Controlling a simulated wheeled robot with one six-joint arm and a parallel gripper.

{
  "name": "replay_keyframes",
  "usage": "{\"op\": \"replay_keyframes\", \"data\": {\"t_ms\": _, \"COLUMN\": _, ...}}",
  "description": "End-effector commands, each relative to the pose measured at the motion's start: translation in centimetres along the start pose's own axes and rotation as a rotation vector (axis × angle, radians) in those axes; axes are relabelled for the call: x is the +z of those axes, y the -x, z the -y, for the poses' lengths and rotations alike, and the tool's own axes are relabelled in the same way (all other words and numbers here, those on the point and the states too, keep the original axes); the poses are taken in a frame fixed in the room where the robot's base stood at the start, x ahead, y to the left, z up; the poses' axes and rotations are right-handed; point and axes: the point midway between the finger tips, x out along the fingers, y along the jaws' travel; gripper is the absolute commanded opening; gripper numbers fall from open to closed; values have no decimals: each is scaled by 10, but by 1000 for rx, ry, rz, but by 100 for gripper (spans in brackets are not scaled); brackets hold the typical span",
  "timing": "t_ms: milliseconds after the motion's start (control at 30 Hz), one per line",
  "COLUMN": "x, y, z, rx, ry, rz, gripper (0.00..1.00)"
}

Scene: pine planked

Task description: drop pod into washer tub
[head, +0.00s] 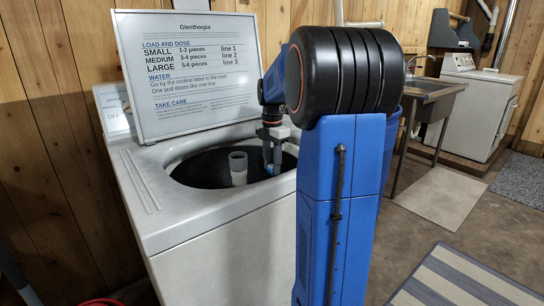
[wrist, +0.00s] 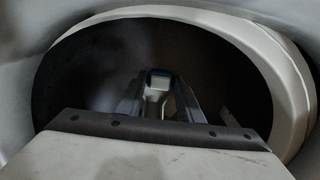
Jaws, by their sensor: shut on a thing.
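The washer (head: 215,245) is a white top-loader with its lid up. Its dark tub (head: 200,168) is open, with a grey agitator post (head: 238,168) standing in the middle. My gripper (head: 272,165) points down into the right side of the tub opening, to the right of the post and apart from it. In the wrist view, its fingers (wrist: 160,84) are shut on a small white and blue pod (wrist: 160,78), over the dark tub interior (wrist: 110,60). The tub floor is too dark to make out.
The raised lid (head: 200,75) carries printed load and dose text and stands behind the opening. The pale tub rim (wrist: 270,60) curves around my gripper. A sink (head: 435,90) and another white appliance (head: 475,110) stand at the back right.

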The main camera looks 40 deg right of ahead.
Motion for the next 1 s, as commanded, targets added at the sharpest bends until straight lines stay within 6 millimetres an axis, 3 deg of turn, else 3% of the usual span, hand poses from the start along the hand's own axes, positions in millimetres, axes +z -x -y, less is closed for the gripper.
{"op": "replay_keyframes", "data": {"t_ms": 367, "x": 0, "y": -6, "z": 0, "rx": 0, "ry": 0, "rz": 0, "gripper": 12}}
{"op": "replay_keyframes", "data": {"t_ms": 400, "x": 0, "y": -6, "z": 0, "rx": 0, "ry": 0, "rz": 0, "gripper": 38}}
{"op": "replay_keyframes", "data": {"t_ms": 500, "x": 0, "y": -6, "z": 0, "rx": 0, "ry": 0, "rz": 0, "gripper": 55}}
{"op": "replay_keyframes", "data": {"t_ms": 833, "x": 0, "y": -3, "z": 0, "rx": 0, "ry": 0, "rz": 0, "gripper": 55}}
{"op": "replay_keyframes", "data": {"t_ms": 1000, "x": 0, "y": 15, "z": -1, "rx": 2, "ry": 0, "rz": 1, "gripper": 55}}
